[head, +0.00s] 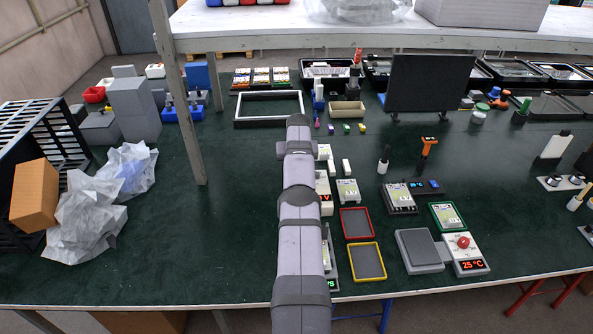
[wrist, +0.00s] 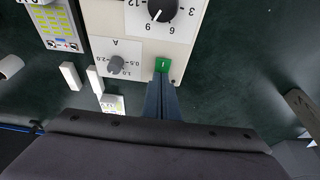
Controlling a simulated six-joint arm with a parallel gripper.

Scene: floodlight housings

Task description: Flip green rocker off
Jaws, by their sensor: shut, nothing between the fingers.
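In the wrist view a green rocker (wrist: 163,65) sits at the lower right of a pale panel (wrist: 128,48), with a white mark on its face. My gripper (wrist: 162,78) is shut and empty, its fingertips right at the near edge of the rocker. I cannot tell whether they touch it. The fingertips hide part of the rocker's lower edge. In the head view my own arm covers most of the panel and the rocker cannot be seen there.
The panel also has a black dial (wrist: 162,8) and a grey knob (wrist: 116,65). Small white blocks (wrist: 95,80) lie left of it. A red-rimmed tray (head: 356,223) and a yellow-rimmed tray (head: 367,262) lie right of my arm.

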